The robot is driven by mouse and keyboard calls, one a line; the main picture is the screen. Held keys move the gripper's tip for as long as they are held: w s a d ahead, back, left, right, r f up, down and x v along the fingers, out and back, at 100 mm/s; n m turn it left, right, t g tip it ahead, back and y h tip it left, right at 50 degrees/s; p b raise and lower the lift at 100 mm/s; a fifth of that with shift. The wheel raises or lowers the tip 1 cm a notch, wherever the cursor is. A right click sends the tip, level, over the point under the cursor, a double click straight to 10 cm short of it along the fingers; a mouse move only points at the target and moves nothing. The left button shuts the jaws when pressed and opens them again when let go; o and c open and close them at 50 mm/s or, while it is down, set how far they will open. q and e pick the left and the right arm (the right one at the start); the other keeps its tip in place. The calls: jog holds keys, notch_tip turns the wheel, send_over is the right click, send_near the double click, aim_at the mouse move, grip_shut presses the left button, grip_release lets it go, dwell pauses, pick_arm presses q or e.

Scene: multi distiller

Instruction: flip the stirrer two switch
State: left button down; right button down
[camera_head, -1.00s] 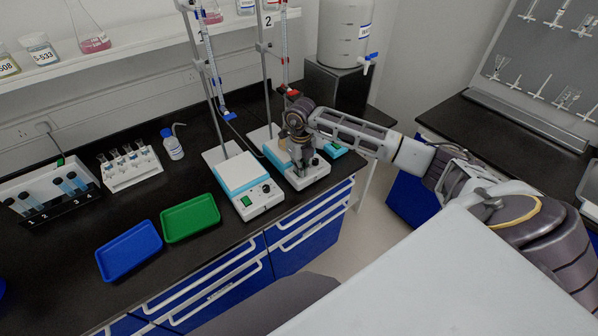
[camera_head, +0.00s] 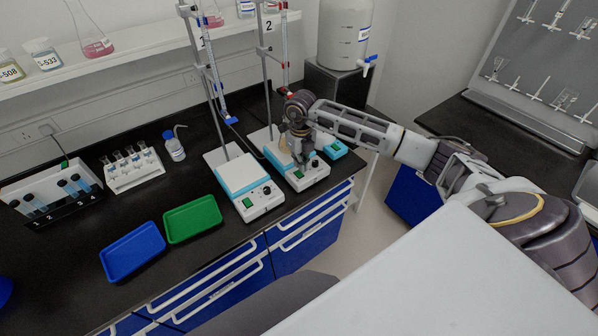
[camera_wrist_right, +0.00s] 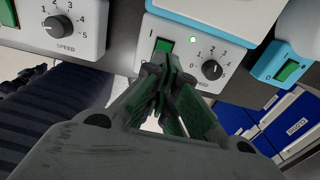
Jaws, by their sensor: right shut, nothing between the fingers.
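Stirrer two (camera_head: 312,178) is a white and light-blue hotplate stirrer under the stand marked 2. The switch also shows in the head view (camera_head: 298,175). My right gripper (camera_wrist_right: 168,66) is shut and empty, its fingertips just below the switch in the wrist view. I cannot tell whether they touch the panel. In the head view the right gripper (camera_head: 303,160) is over the stirrer's front. My left gripper is out of view.
Stirrer one (camera_head: 262,203) stands close on the left, with its own green switch and knob. A small light-blue device (camera_head: 335,149) with a green switch is close on the right. Green (camera_head: 192,219) and blue (camera_head: 132,251) trays lie farther left.

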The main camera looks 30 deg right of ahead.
aim_at(300, 175)
jog(key=shift+r+p, duration=0.7)
jog(key=shift+r, duration=0.85)
